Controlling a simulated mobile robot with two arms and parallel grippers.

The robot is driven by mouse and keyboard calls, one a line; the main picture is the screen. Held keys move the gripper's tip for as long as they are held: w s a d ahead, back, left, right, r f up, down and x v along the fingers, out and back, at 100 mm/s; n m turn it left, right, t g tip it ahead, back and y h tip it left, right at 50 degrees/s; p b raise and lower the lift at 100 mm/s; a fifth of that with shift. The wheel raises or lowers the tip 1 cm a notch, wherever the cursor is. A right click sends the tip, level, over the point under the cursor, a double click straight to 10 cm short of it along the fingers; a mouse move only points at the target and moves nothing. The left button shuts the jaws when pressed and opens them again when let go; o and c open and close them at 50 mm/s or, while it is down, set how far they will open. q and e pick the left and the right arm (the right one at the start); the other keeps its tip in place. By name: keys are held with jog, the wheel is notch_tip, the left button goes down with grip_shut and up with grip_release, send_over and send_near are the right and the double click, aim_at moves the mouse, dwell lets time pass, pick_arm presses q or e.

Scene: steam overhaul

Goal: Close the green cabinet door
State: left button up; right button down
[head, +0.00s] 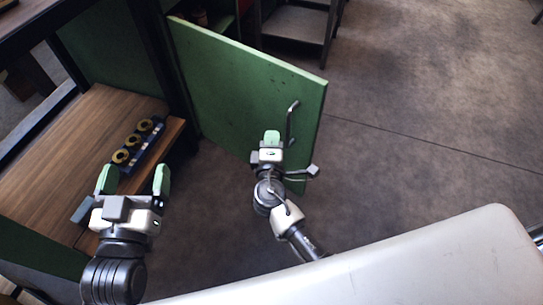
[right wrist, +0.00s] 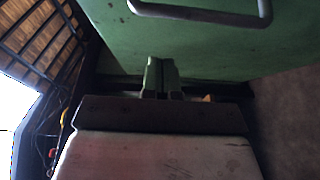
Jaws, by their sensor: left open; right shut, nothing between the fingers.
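The green cabinet door (head: 240,85) stands open in the head view, swung out from the dark cabinet frame at the left. Its metal bar handle (head: 291,122) is near the free right edge. My right gripper (head: 271,138) is shut and empty in front of the door's lower right part, just left of the handle. In the right wrist view the shut fingers (right wrist: 160,75) point at the green door face (right wrist: 200,45), and the handle (right wrist: 205,14) is above them. I cannot tell whether they touch the door. My left gripper (head: 133,180) is open over the cabinet's wooden shelf.
A blue holder with several brass rings (head: 138,142) sits on the wooden shelf (head: 95,125), beyond my left gripper. A dark shelf unit (head: 298,25) stands behind the door. The concrete floor (head: 430,110) to the right is clear.

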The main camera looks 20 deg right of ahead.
jog(key=shift+w+d, duration=0.7)
jog(key=shift+d, duration=0.25)
jog(key=shift+w+d, duration=0.65)
jog(key=shift+d, duration=0.3)
jog(key=shift+d, duration=0.1)
